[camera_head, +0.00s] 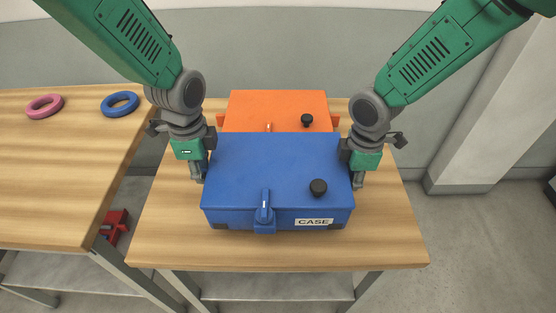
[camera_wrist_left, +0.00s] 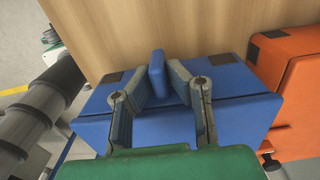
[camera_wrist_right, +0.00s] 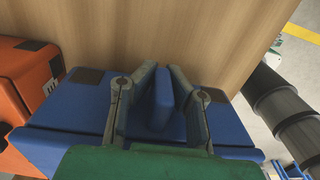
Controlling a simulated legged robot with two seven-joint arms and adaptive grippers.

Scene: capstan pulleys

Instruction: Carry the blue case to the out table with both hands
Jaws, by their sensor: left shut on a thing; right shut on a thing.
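The blue case (camera_head: 275,170) is closed, with a front latch, a black knob and a CASE label. It is level over the near table (camera_head: 385,235); I cannot tell whether it touches the top. My left gripper (camera_head: 197,172) is shut on the blue handle tab (camera_wrist_left: 157,74) at the case's left side. My right gripper (camera_head: 360,176) is shut on the matching tab (camera_wrist_right: 162,98) at the right side. No table in view is marked as the out table.
An orange case (camera_head: 277,105) stands close behind the blue case. The left table (camera_head: 60,180) holds a pink ring (camera_head: 44,106) and a blue ring (camera_head: 120,104). A red object (camera_head: 115,226) is low between the tables. Open floor (camera_head: 470,250) lies at right.

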